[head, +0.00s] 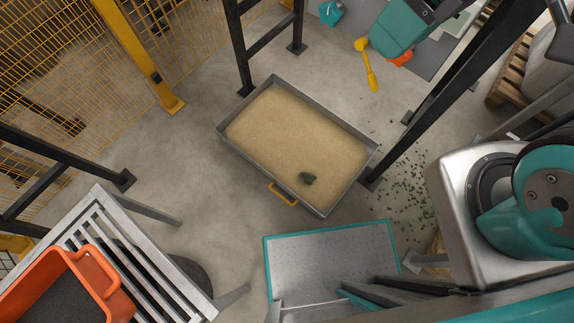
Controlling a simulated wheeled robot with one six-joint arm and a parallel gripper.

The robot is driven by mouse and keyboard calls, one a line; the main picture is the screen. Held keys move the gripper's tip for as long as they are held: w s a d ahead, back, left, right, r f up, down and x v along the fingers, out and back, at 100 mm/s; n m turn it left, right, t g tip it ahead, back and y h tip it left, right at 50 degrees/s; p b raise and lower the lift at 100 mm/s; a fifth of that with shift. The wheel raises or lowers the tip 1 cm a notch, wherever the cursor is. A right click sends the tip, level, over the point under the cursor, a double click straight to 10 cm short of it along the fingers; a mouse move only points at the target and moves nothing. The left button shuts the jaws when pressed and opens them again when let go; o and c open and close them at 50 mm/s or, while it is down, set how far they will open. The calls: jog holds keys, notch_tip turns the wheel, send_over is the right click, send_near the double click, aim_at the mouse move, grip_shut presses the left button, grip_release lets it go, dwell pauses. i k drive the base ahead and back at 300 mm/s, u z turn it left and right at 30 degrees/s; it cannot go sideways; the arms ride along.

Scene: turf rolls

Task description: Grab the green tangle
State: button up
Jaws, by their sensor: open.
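A small dark green clump (308,178), which looks like the green tangle, lies on the sand in a shallow grey metal tray (230,148). It is near the tray's front edge, right of the yellow handle (283,194). It is too small to make out its strands. My gripper is not in view in the head picture. Part of my teal arm shows at the right edge, well apart from the clump.
Black frame legs (240,50) stand behind and right of the tray. A slatted metal stand (130,245) with an orange bin (110,290) is front left. A teal-edged metal plate (330,255) lies in front. Green bits (408,190) litter the floor at right.

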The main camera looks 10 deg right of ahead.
aim_at(307, 178)
jog(key=z, duration=0.05)
jog(key=k, duration=1.05)
jog(key=u, duration=0.5)
jog(key=i, duration=0.5)
jog(key=u, duration=1.8)
jog(key=k, duration=0.65)
jog(key=z, duration=0.95)
jog(key=i, duration=0.5)
